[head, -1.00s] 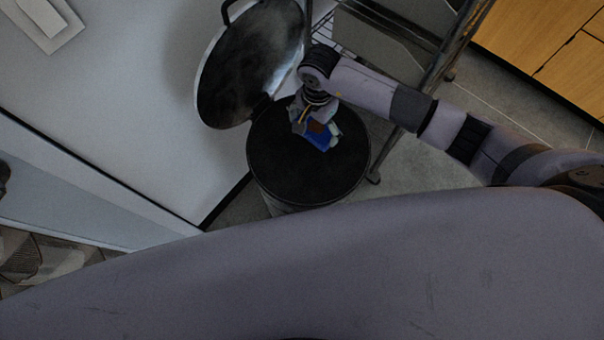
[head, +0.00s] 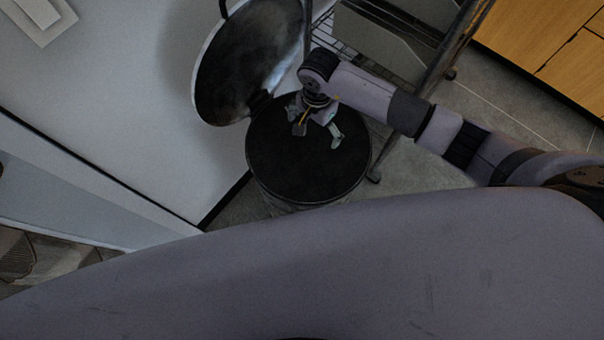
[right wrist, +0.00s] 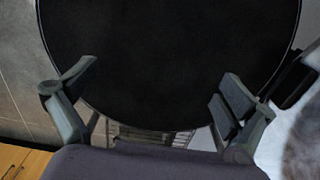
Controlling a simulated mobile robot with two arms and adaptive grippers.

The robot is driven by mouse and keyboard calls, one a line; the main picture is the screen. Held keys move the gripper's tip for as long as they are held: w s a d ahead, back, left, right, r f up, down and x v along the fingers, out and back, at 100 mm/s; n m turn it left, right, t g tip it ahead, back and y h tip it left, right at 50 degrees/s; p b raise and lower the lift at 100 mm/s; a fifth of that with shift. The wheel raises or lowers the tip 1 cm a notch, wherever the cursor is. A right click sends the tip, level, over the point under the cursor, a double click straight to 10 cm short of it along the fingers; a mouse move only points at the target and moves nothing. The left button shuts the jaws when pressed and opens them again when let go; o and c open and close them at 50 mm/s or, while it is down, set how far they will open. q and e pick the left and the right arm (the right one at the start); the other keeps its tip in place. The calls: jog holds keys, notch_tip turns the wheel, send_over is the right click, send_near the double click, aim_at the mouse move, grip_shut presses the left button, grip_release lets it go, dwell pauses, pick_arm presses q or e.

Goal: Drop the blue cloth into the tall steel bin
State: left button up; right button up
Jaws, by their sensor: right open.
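The tall steel bin (head: 300,202) stands by the white wall, and its dark round mouth faces up in the head view. Its round lid (head: 245,62) is raised against the wall. My right gripper (head: 317,138) hangs over the bin's mouth with its fingers spread and nothing between them. The right wrist view shows the two fingertips (right wrist: 155,80) wide apart over the dark bin interior (right wrist: 175,55). The blue cloth is not visible in any view now; the bin's inside is too dark to make anything out. My left gripper is not in view.
A metal wire rack (head: 400,45) stands just right of and behind the bin, close to my right arm. Wooden cabinets (head: 545,40) are at the upper right. Grey floor (head: 425,165) is clear between the rack and my body.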

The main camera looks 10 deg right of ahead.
notch_tip(320, 180, up, 12)
dwell(0.5)
jog(key=shift+s+f, duration=0.1)
